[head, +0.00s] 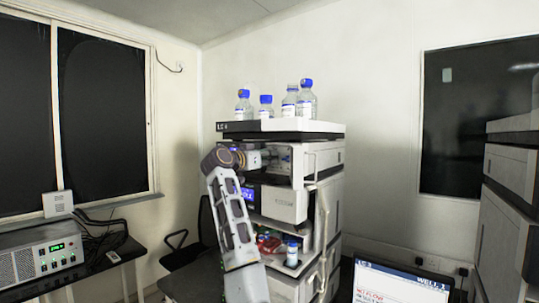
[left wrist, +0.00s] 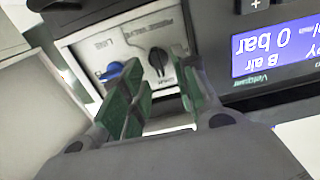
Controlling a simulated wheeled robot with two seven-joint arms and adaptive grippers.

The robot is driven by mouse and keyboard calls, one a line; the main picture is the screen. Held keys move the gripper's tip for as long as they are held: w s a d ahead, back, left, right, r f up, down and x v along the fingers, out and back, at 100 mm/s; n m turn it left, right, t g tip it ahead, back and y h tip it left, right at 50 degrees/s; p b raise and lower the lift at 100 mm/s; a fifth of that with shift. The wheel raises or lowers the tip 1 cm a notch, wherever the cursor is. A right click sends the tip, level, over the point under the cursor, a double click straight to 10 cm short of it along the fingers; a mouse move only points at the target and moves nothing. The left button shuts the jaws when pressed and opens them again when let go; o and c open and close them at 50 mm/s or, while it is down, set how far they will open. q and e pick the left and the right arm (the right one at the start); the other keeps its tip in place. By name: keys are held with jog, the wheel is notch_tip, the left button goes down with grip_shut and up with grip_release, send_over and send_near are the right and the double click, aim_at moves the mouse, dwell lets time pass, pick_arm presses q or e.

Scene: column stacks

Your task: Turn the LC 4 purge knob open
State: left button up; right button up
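The LC 4 stack (head: 330,160) stands in the middle of the head view, with its label on the top tray's front edge. My left gripper (head: 250,160) is at its upper front, partly hiding the module there. In the left wrist view, a pale panel (left wrist: 95,45) carries a black knob (left wrist: 158,57) and a blue knob (left wrist: 112,70). The panel's lettering is upside down and too small to read surely. My left gripper (left wrist: 162,78) is open, its green-padded fingers on either side of the black knob in the picture. Contact cannot be told. My right gripper is out of view.
A blue display (left wrist: 275,48) beside the panel reads 0 bar, upside down. Several blue-capped bottles (head: 290,102) stand on the top tray. A screen (head: 400,285) is at the lower right, another stack (head: 505,190) at the right edge, and a bench instrument (head: 40,260) at the left.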

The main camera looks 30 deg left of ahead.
pick_arm(q)
jog(key=shift+w, duration=0.9)
grip_shut()
